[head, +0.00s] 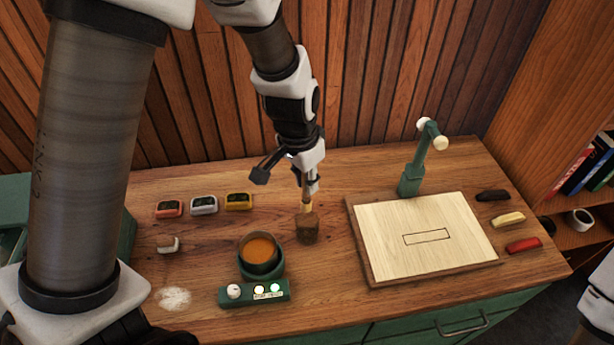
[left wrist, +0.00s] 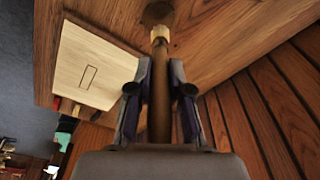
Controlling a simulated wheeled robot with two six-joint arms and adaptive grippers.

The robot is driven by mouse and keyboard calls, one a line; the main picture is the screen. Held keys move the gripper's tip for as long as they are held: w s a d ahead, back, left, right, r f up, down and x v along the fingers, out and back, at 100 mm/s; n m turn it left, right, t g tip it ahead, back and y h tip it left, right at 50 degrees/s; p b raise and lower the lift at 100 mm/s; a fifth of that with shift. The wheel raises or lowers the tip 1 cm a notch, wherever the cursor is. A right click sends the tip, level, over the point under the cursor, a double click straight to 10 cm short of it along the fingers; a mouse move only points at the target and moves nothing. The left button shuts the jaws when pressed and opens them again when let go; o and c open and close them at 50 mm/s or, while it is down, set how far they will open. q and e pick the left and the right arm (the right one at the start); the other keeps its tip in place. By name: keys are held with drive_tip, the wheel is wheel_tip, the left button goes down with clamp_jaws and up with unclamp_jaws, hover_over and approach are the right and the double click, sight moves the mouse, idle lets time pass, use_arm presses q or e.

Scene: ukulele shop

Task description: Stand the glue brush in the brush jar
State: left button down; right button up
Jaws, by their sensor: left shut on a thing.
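The glue brush (head: 306,204) hangs upright from my left gripper (head: 308,186), with its pale ferrule end down. The brush jar (head: 307,230), a small brown pot, stands on the bench directly below it. The brush's lower end meets the jar's mouth in the head view; I cannot tell how far inside it is. In the left wrist view the fingers (left wrist: 160,92) are on both sides of the brown handle (left wrist: 160,118), and the ferrule (left wrist: 160,35) points at the dark round jar (left wrist: 158,12). My right gripper is not in view.
Left of the jar are a green glue pot (head: 260,262) with orange contents and a green control box (head: 254,292). Right of the jar are a pale board (head: 422,236) and a green lamp (head: 411,178). A wooden wall (head: 365,80) rises behind.

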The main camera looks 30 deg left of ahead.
sight(308, 196)
use_arm(q)
drive_tip(key=shift+f+b, duration=0.35)
drive_tip(key=shift+f, duration=0.35)
drive_tip(key=shift+d+f+b, duration=0.2)
drive_tip(key=shift+f+b, duration=0.75)
drive_tip(key=shift+f, duration=0.2)
wheel_tip(308, 196, down, 2)
drive_tip(key=shift+a+f+b, duration=0.1)
drive_tip(key=shift+f+b, duration=0.1)
drive_tip(key=shift+b, duration=0.8)
drive_tip(key=shift+f+b, duration=0.75)
drive_tip(key=shift+f, duration=0.25)
drive_tip(key=c, duration=1)
unclamp_jaws()
drive_tip(key=shift+r, duration=0.15)
